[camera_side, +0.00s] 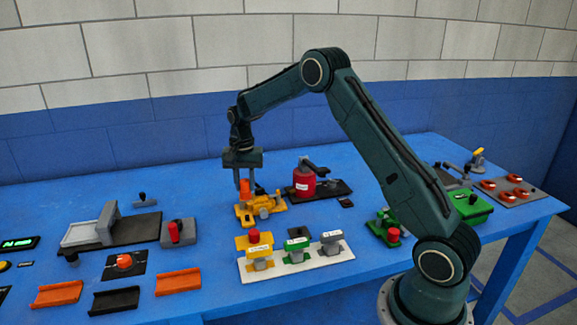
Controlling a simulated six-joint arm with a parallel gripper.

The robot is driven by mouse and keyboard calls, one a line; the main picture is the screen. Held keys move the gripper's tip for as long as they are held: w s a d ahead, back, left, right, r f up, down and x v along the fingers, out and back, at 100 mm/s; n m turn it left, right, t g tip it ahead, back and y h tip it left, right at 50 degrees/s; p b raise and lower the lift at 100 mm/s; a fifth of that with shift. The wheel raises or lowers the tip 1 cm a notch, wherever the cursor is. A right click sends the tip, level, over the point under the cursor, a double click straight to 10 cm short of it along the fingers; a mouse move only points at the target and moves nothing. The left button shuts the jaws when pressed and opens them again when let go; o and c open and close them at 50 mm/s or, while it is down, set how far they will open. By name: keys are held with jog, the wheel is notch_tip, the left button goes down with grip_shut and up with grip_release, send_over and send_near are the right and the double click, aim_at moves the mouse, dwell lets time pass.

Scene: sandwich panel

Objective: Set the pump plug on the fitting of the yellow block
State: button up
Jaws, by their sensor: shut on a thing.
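My gripper (245,182) points down over the yellow block (271,208) near the middle of the table. It is shut on a small orange piece, which I take to be the pump plug (245,190). The plug is upright at the left part of the yellow block. I cannot tell whether it touches the fitting or hangs just above it. The fitting is hidden behind the plug and fingers or too small to make out.
A red cylinder (303,182) on a black base stands right of the yellow block. A white board (327,262) with yellow, green and grey pieces lies in front. A grey-and-black fixture (105,230) is at left. A green block (380,222) with a red knob is at right.

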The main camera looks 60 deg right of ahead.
aim_at(246, 196)
jog(key=shift+w+f, duration=0.1)
jog(key=shift+f, duration=0.15)
jog(key=shift+f, duration=2.3)
jog(key=shift+f, duration=1.55)
dwell(1.3)
jog(key=o, duration=1.4)
jog(key=shift+o, duration=0.2)
jog(key=shift+r, duration=0.2)
jog(key=shift+r, duration=3.55)
